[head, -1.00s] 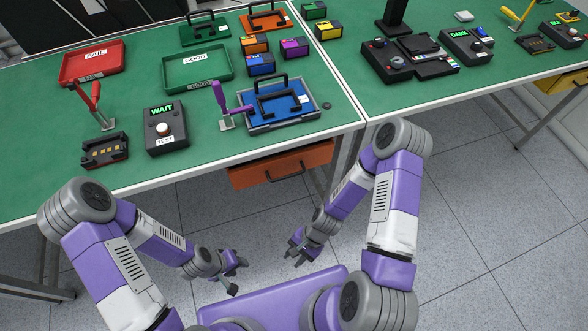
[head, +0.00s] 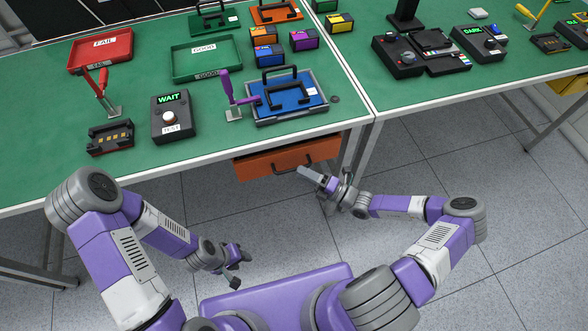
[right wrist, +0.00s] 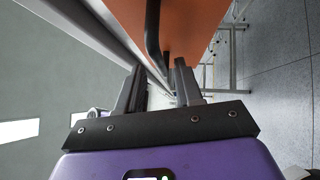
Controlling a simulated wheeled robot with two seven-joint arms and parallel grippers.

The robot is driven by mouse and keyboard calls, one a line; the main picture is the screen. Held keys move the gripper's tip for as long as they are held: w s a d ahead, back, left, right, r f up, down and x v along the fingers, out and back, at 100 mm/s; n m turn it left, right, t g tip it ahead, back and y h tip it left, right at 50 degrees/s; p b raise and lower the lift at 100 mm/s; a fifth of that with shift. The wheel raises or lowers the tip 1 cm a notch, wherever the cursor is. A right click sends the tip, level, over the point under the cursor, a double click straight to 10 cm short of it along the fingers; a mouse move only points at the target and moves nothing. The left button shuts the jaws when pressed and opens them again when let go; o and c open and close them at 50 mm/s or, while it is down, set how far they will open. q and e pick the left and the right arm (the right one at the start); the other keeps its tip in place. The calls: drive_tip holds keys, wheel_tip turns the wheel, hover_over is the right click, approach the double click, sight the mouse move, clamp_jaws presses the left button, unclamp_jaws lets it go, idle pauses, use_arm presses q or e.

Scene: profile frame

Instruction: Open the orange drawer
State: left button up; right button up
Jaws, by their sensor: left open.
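The orange drawer (head: 258,166) hangs under the left green-topped table, its front facing me, with a dark bar handle (head: 282,172). It shows no clear gap. My right gripper (head: 304,172) is at the right end of the handle. In the right wrist view, my right gripper (right wrist: 160,85) has its two fingers apart. The dark handle (right wrist: 152,35) runs into the space between them, beside the orange drawer front (right wrist: 185,25); I cannot tell whether they touch. My left gripper (head: 236,268) is open and empty, low and well away from the drawer.
The table edge (head: 200,167) runs just above the drawer, with a table leg (head: 358,160) to its right. On the table are a blue case (head: 290,112), a purple-handled clamp (head: 232,105) and a test box (head: 170,130). The floor before the drawer is free.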

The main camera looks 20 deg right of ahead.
sight(294, 169)
drive_tip(key=shift+x, duration=2)
clamp_jaws()
drive_tip(key=shift+s, duration=0.1)
